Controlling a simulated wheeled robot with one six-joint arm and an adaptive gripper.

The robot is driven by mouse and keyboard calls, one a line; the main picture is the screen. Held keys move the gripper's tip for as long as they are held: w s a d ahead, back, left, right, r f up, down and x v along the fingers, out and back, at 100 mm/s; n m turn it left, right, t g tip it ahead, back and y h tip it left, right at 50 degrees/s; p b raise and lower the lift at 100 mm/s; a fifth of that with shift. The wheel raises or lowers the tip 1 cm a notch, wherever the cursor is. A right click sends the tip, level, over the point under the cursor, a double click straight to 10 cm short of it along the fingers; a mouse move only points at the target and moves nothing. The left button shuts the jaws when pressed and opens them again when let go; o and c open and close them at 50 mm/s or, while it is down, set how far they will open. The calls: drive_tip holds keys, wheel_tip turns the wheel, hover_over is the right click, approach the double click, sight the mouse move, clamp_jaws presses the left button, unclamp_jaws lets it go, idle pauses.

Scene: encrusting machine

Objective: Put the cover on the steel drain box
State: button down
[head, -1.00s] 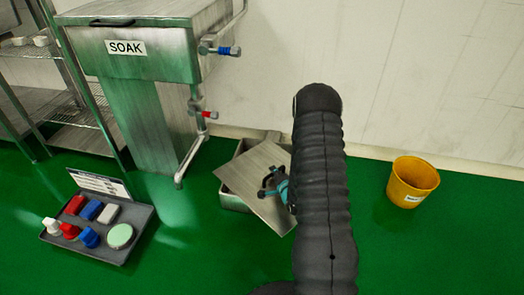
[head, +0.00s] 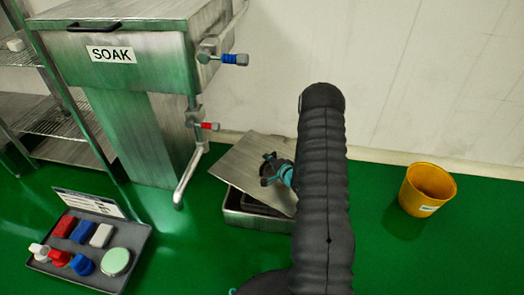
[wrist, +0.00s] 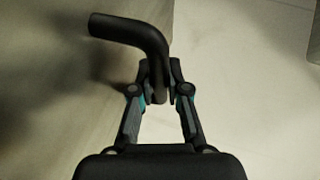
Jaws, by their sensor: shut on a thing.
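The cover (head: 238,160) is a flat grey steel plate, seen in the head view over the back of the steel drain box (head: 238,215). It sits turned relative to the box and looks tilted; I cannot tell whether it touches the rim. The front of the box opening shows dark below the cover's front edge. My gripper (head: 270,170) is at the cover's upper face, partly hidden by my arm. In the wrist view my gripper (wrist: 160,82) is shut on the cover's black bent handle (wrist: 135,30). My arm hides the right end of the box.
A SOAK sink (head: 130,60) with a drain pipe (head: 190,178) stands left of the box. A grey tray (head: 135,262) of small coloured items lies front left. A yellow bucket (head: 427,190) stands right. The wall is close behind the box; green floor in front is clear.

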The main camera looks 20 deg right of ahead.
sight(283, 184)
drive_tip(key=shift+w+d, duration=0.1)
drive_tip(key=shift+w, duration=0.3)
drive_tip(key=shift+f+b, duration=0.65)
drive_tip(key=shift+f, duration=0.3)
drive_tip(key=shift+f+b, duration=1.25)
drive_tip(key=shift+f, duration=1.1)
drive_tip(key=c, duration=1.1)
unclamp_jaws()
drive_tip(key=shift+s+f, duration=0.1)
drive_tip(key=shift+f, duration=0.05)
drive_tip(key=v, duration=1.2)
drive_tip(key=shift+r, duration=0.25)
